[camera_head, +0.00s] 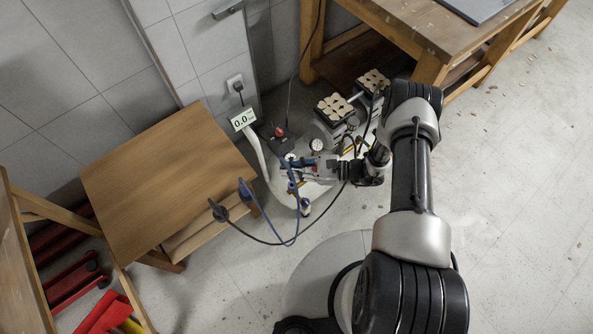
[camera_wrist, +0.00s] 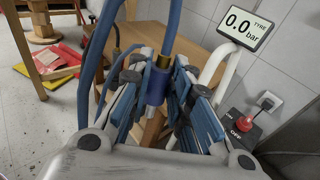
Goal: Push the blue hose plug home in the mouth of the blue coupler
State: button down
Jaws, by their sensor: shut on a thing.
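In the wrist view, my gripper (camera_wrist: 160,92) is closed around a short blue-and-grey cylindrical fitting (camera_wrist: 157,82), which I take for the blue hose plug. A blue hose (camera_wrist: 171,28) rises from its top. The fitting's lower end is partly hidden by the fingers and the wrist body. In the head view, my gripper (camera_head: 300,166) is over the machine's left side, and the blue hose (camera_head: 297,222) loops below it. I cannot pick out the blue coupler or its mouth for sure, nor tell whether the plug touches it.
A wooden table (camera_head: 160,180) stands left of the machine. A display reading 0.0 bar (camera_wrist: 246,24) and a red knob (camera_wrist: 243,124) are at right in the wrist view. A black hose (camera_head: 250,238) hangs in front.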

jog(key=f+m+t, duration=0.1)
jog(key=d+f+m+t, duration=0.1)
jog(key=t, duration=0.1)
jog(key=w+d+f+m+t, duration=0.1)
jog(key=f+t, duration=0.1)
jog(key=shift+w, duration=0.1)
jog(key=shift+f+b, duration=0.1)
jog(key=shift+b, duration=0.2)
jog(key=shift+f+b, duration=1.9)
jog(key=shift+f, duration=0.9)
jog(key=shift+f, duration=0.25)
jog(key=shift+f, duration=0.35)
jog(key=shift+f, duration=0.1)
jog(key=shift+f, duration=0.5)
jog(key=shift+f, duration=0.5)
dwell(0.4)
